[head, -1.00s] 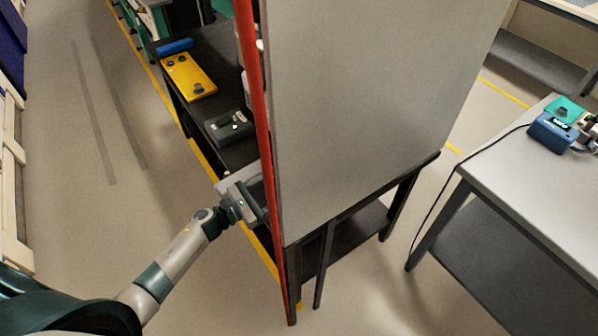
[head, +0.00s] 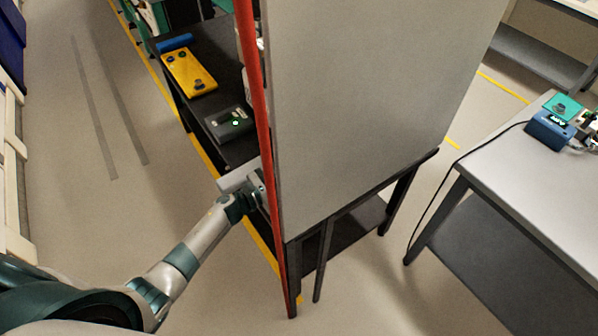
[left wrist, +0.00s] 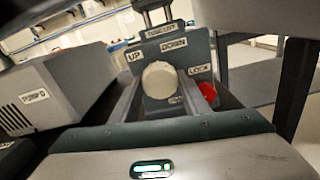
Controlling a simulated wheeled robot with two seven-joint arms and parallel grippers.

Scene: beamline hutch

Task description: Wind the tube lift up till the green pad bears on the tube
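In the left wrist view a pale round knob (left wrist: 161,83) sits on the grey front of the tube lift (left wrist: 160,50), under labels reading TUBE LIFT, UP and DOWN. A red knob (left wrist: 208,92) is to its right, below a LOCK label. My left gripper (left wrist: 160,88) has one finger on each side of the pale knob, with what looks like a narrow gap to it; it seems open. In the head view the left gripper (head: 257,188) is partly hidden behind a red-edged panel. The green pad and the tube cannot be made out. My right gripper is not in view.
The tall grey panel (head: 370,100) with a red edge (head: 262,130) stands close right of my left arm. A grey box (left wrist: 60,88) is left of the lift. On the dark bench are a grey device (head: 230,123) and a yellow plate (head: 190,74). The floor at left is clear.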

